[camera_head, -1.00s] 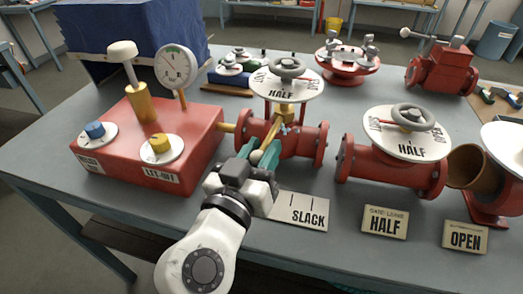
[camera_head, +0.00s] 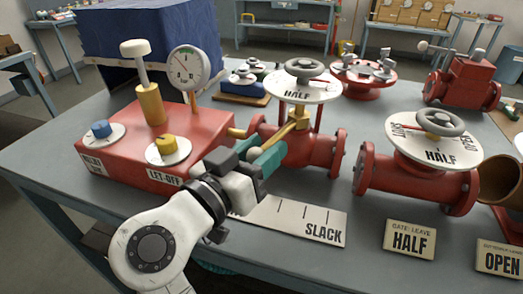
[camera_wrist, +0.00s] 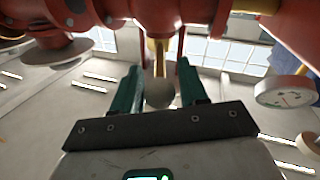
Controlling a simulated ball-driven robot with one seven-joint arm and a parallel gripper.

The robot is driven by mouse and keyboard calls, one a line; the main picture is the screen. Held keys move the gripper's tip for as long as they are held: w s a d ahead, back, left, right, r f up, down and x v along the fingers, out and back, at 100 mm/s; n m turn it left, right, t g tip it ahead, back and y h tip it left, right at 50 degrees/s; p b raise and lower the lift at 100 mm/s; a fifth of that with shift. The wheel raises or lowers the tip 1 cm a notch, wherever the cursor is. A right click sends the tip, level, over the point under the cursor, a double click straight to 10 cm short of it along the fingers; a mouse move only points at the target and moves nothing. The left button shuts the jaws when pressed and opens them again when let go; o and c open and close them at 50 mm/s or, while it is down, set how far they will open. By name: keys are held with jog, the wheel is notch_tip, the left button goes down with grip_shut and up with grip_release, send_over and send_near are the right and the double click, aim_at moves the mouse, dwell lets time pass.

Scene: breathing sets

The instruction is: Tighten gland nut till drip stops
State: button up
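The red valve (camera_head: 322,150) with a HALF handwheel plate (camera_head: 302,90) stands mid-bench. A brass gland part (camera_head: 299,118) sits below the plate, and a brass lever runs down from it towards my gripper. In the wrist view the lever (camera_wrist: 159,62) ends in a grey ball (camera_wrist: 159,94). My gripper (camera_head: 268,155) is in front of the valve. Its teal fingers stand apart on either side of the ball (camera_wrist: 160,88), with a gap visible at least on the right. The SLACK plate (camera_head: 290,218) lies below. No drip can be made out now.
A red pump box (camera_head: 205,135) with a gauge (camera_head: 190,66), a blue knob (camera_head: 101,129) and a yellow knob (camera_head: 166,144) stands left. Another HALF valve (camera_head: 415,185) stands close on the right. The bench front (camera_head: 330,270) is mostly clear.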

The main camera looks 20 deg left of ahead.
jog(key=shift+o, duration=1.1)
jog(key=shift+s, duration=0.1)
jog(key=b+v, duration=0.1)
jog(key=v, duration=0.9)
jog(key=shift+s, duration=0.25)
jog(key=shift+a, duration=0.15)
